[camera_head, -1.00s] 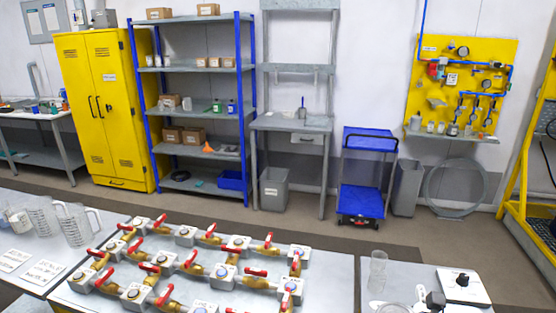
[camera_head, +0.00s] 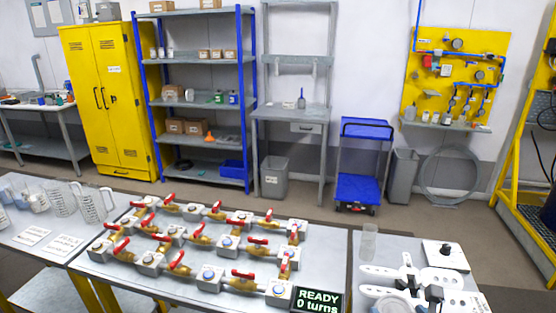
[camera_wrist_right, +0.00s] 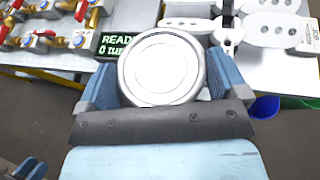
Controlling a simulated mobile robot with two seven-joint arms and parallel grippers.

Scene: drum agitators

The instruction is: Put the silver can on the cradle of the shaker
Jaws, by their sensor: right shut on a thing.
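The silver can (camera_wrist_right: 162,68) is in the right wrist view, its round pale end facing the camera. My right gripper (camera_wrist_right: 160,85) is shut on it, with a blue finger at each side. The can is above the floor in front of the table edge, and its far end is hidden. A black display (camera_head: 319,301) reading "READY 0 turns" stands at the table's front edge; it also shows in the right wrist view (camera_wrist_right: 115,44), partly behind the can. I cannot make out the shaker's cradle. Blue finger-like parts, perhaps my left gripper (camera_wrist_right: 22,169), show at lower left.
Brass valves with red handles (camera_head: 200,240) cover the middle table. Beakers (camera_head: 90,202) stand at left.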

